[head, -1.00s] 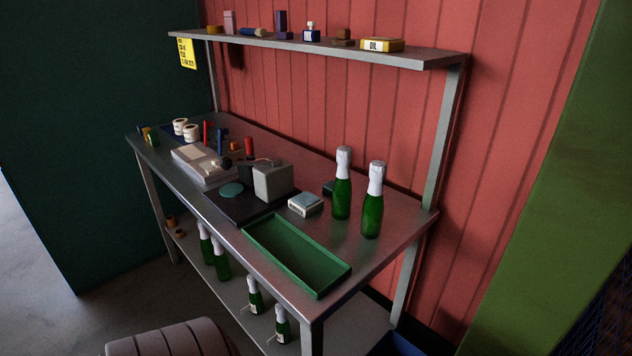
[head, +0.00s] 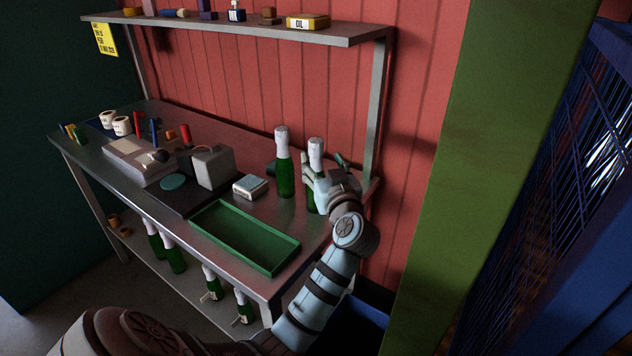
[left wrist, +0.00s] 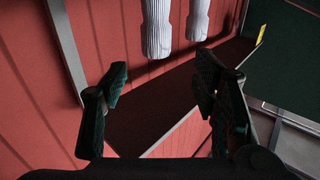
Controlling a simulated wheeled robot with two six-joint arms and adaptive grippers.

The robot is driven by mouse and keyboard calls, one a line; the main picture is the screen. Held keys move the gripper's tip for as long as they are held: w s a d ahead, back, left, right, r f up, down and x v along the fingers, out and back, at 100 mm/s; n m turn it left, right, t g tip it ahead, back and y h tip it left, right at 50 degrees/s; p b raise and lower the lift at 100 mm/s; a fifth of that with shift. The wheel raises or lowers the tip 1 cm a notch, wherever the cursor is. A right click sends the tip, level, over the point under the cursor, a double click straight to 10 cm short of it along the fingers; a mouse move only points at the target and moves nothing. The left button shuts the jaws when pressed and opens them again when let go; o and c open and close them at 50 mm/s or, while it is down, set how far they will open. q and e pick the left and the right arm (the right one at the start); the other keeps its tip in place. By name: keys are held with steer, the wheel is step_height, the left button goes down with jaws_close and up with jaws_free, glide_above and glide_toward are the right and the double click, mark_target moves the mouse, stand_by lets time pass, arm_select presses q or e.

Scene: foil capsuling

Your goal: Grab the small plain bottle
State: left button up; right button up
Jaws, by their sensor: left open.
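Two green bottles with white foil tops and no visible labels stand upright on the metal table: a left one (head: 284,165) and a right one (head: 316,150). My left gripper (head: 323,170) overlaps the right bottle in the head view and hides part of its body. In the left wrist view the left gripper (left wrist: 162,82) is open with nothing between its fingers. Two white foil tops (left wrist: 157,28) show beyond the fingertips there, apart from them. On the lower shelf stand two unlabelled bottles (head: 173,256) and two smaller ones (head: 212,283) with pale labels. My right gripper is out of view.
A green tray (head: 208,236) lies at the table's front, with a small pale box (head: 250,187) behind it. A grey block (head: 212,167) stands on a dark mat. The overhead shelf (head: 215,28) and its post (head: 378,110) rise near my left arm. A green pillar (head: 440,150) stands to the right.

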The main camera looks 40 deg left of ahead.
mark_target(318, 145)
arm_select(q)
steer(key=x, duration=0.6)
steer(key=p+x, duration=0.1)
steer(key=x, duration=0.2)
steer(key=shift+w+d+r, duration=0.1)
steer(key=shift+w+r, duration=0.05)
steer(key=shift+r, duration=0.2)
steer(key=shift+w+f, duration=0.2)
steer(key=shift+s+r, duration=0.1)
jaws_close()
